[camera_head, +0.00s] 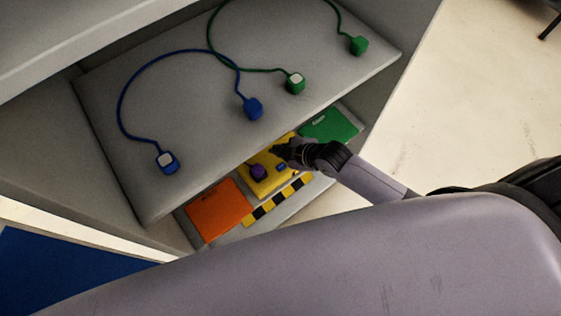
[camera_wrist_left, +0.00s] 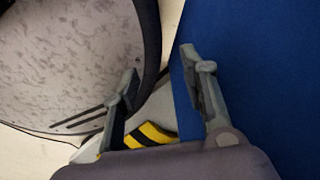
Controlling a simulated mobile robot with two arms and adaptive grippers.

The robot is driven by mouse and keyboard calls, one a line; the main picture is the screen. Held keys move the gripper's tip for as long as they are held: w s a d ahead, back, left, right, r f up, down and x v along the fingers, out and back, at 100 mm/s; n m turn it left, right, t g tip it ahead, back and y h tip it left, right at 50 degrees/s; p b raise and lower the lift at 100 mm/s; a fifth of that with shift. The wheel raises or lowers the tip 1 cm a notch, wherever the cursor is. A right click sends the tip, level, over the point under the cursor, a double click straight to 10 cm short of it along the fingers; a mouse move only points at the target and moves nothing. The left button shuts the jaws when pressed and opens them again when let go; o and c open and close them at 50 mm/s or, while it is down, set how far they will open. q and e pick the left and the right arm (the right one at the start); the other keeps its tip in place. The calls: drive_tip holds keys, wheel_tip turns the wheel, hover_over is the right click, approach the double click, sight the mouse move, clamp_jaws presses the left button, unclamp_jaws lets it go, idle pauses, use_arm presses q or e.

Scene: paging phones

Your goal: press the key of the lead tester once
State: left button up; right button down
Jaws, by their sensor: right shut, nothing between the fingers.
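A yellow box, apparently the lead tester (camera_head: 258,186), sits on the lower shelf between an orange and a green panel. A round purple knob, perhaps its key (camera_head: 259,172), stands on its top, with a small blue part to the right. My right gripper (camera_head: 277,152) is shut and empty, reaching in from the right over the back right part of the box. Its tips are up and right of the knob; whether they touch anything cannot be told. My left gripper (camera_wrist_left: 160,64) shows in the left wrist view, open and empty, away from the box.
The upper shelf (camera_head: 180,80) overhangs the back of the lower one. It holds a blue lead (camera_head: 122,98) and a green lead (camera_head: 209,35) with block ends. The orange panel (camera_head: 216,210), green panel (camera_head: 330,125) and a yellow-black strip (camera_head: 275,201) flank the box.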

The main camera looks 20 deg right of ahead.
drive_tip(key=b, duration=0.8)
hover_over(280, 168)
wheel_tip(280, 168, down, 8)
drive_tip(key=shift+f, duration=0.4)
use_arm(q)
wheel_tip(280, 168, down, 8)
drive_tip(key=shift+s, duration=0.25)
drive_tip(key=shift+s+d, duration=0.1)
use_arm(e)
drive_tip(key=shift+f, duration=0.2)
use_arm(q)
drive_tip(key=shift+f, duration=0.1)
use_arm(e)
drive_tip(key=shift+f, duration=0.25)
